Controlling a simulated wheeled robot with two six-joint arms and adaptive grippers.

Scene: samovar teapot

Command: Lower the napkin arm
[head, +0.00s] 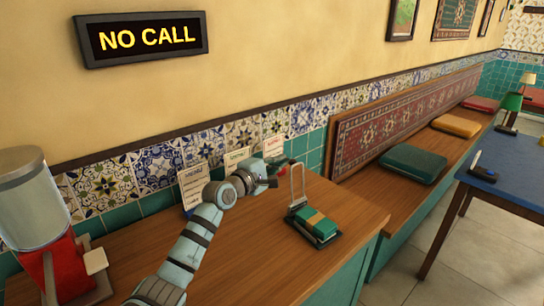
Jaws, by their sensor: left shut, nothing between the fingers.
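A napkin holder (292,233) with a dark base stands on the wooden counter. It holds a green stack of napkins with an orange-tan band (315,224). Its thin metal napkin arm (303,188) stands upright at the back left of the stack. My left gripper (285,172) is shut and empty, just left of the top of the napkin arm. I cannot tell whether it touches the arm. My right gripper is not in view.
Several menu cards (194,187) stand against the tiled wall behind my left arm. A red dispenser with a clear tank (32,208) stands at the far left. The counter (345,204) is clear right of the holder. A bench with cushions (413,163) and a blue table (510,165) lie beyond.

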